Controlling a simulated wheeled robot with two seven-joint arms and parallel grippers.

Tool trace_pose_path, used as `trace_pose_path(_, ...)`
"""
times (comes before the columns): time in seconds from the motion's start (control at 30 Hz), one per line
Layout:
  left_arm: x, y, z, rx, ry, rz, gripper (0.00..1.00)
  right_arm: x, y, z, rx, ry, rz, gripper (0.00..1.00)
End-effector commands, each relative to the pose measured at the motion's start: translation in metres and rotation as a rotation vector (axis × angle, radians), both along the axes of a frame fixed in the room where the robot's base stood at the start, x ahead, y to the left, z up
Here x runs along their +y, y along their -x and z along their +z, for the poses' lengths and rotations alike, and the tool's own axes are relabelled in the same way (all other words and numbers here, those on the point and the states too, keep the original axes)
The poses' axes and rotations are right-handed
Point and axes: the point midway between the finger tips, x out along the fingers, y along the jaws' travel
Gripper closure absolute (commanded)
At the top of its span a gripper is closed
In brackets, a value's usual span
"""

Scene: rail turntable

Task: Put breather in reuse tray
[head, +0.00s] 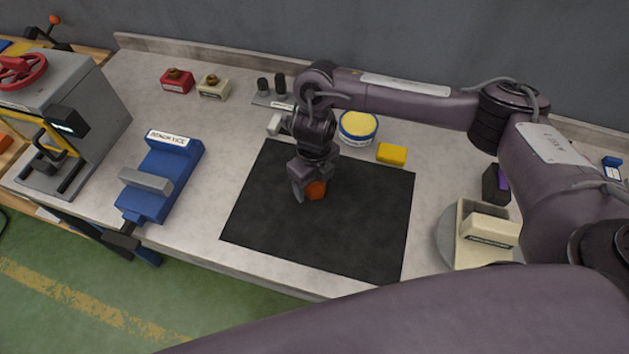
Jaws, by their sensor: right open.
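My left gripper is not in view.
A blue vice (160,180) stands left of the mat, and a grey press (75,100) stands at the far left. Behind the mat are a round yellow-topped tub (358,126) and a yellow block (392,154). Red (177,80) and cream (213,87) holders stand at the back left.

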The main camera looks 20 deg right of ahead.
Motion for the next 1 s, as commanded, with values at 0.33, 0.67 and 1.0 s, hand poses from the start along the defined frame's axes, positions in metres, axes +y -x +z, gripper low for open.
trace_pose_path(0.33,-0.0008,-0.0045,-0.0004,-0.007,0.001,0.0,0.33,0.0,-0.0003,-0.0049,-0.001,0.0,0.0,0.33)
trace_pose_path(0.67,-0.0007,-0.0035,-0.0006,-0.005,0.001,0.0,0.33,-0.0001,-0.0003,-0.0048,-0.001,0.0,0.0,0.76)
trace_pose_path(1.0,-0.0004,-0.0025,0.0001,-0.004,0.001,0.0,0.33,-0.0001,-0.0009,-0.0019,-0.003,0.001,0.0,0.81)
